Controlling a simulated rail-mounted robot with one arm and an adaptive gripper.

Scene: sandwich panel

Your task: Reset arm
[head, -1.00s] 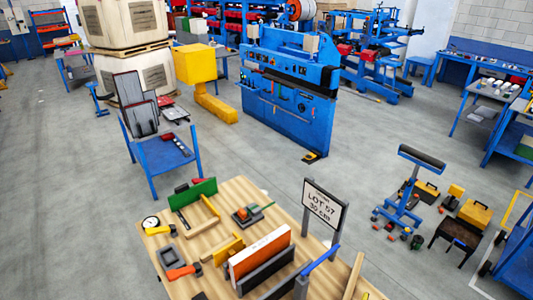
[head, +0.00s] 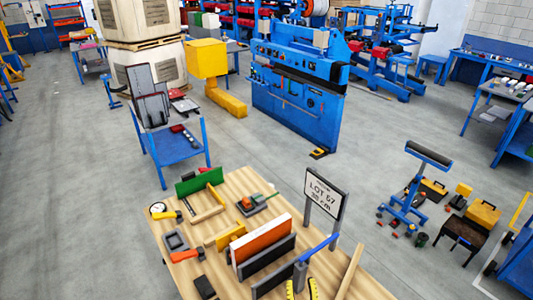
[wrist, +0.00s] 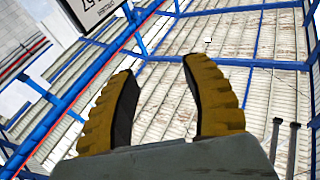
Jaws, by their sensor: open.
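My gripper shows at the bottom edge of the head view (head: 302,289), with its yellow ribbed fingertips pointing up, at the near edge of the wooden workbench (head: 325,275). In the wrist view my gripper (wrist: 165,95) is open, its two yellow fingers spread apart with nothing between them. Behind them is the roof, so the gripper points upward. The rest of the arm is out of view.
The bench carries a white-and-orange panel (head: 262,245), a dark slab (head: 266,256), a green plate (head: 199,181) and several tools.

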